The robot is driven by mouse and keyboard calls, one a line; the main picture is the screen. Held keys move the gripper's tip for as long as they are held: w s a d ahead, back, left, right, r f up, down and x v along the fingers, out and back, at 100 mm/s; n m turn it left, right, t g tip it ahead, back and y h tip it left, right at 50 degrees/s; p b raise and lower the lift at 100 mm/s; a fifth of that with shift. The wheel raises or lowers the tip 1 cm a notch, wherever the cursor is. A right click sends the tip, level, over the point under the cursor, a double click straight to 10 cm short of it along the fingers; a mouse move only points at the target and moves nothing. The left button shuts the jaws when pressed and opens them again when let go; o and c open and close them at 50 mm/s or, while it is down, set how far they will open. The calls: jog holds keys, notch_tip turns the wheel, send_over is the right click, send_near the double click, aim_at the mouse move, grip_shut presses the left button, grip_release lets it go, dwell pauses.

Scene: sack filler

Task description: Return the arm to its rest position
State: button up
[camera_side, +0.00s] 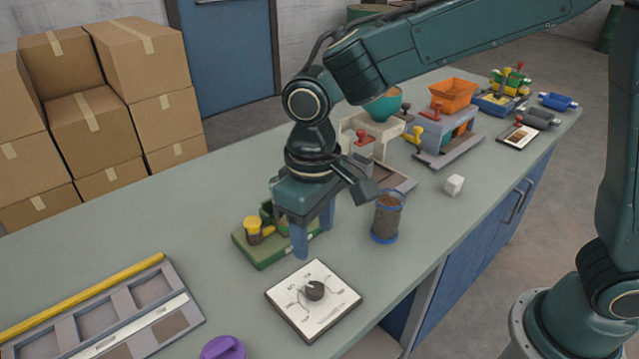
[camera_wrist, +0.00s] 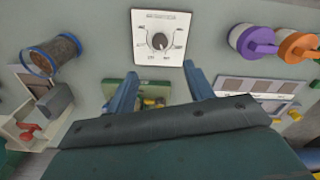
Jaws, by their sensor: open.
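My gripper (camera_side: 315,235) is in the middle of the side view, pointing down over the bench. Its two blue fingers are spread apart with nothing held between them. In the wrist view the fingers (camera_wrist: 160,88) are also wide apart. Behind and below them is a green base (camera_side: 270,250) with a yellow-capped part (camera_side: 253,228), partly hidden by the gripper. A white dial panel (camera_side: 313,298) with a black knob lies just in front of the gripper. My arm reaches in from the upper right.
A mesh cylinder with blue rims (camera_side: 386,217) stands right of the gripper. A hopper device with a teal bowl (camera_side: 384,105) stands behind it. A tray with a yellow bar (camera_side: 85,295) lies front left. Open bench lies left of the gripper.

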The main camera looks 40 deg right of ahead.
jog(key=shift+r, duration=0.4)
jog(key=shift+d+r, duration=0.1)
jog(key=s+d+r+m+t, duration=0.1)
jog(key=s+d+r, duration=0.1)
jog(key=d+r, duration=0.3)
jog(key=s+d+r+t, duration=0.1)
jog(key=s+d+r, duration=0.2)
jog(key=d, duration=0.4)
jog(key=s+d+m+t, duration=0.2)
jog(key=s+d+t, duration=0.1)
jog(key=s+d, duration=0.7)
jog(key=shift+s+d+r+t, duration=0.15)
jog(key=shift+s+r+t, duration=0.2)
jog(key=shift+s, duration=0.45)
